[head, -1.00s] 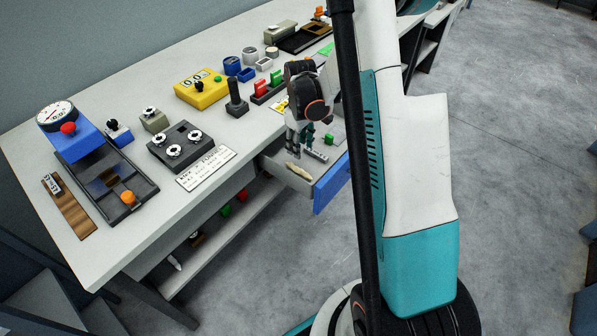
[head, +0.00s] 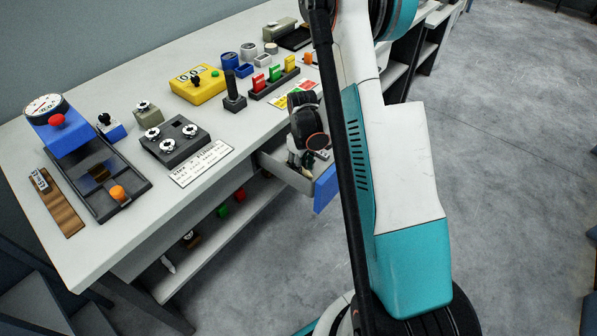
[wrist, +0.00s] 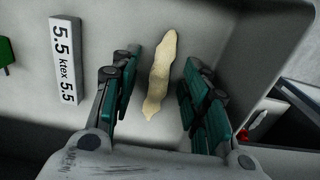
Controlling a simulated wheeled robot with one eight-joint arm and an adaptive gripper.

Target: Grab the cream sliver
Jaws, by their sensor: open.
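The cream sliver (wrist: 161,75) is a short, lumpy strip lying on the floor of the open drawer (wrist: 215,20). In the wrist view my gripper (wrist: 160,85) is open, with one teal finger on each side of the sliver and a gap to it on both sides. The sliver runs lengthwise between the fingers. In the head view my gripper (head: 301,160) is down at the drawer, whose blue front (head: 325,187) shows beside it.
A white label block reading 5.5 ktex (wrist: 64,62) lies left of the sliver, and a green piece (wrist: 6,52) is farther left. The drawer walls are close around. Above, the bench (head: 215,130) carries a yellow counter (head: 197,86) and a dark block with knobs (head: 176,142).

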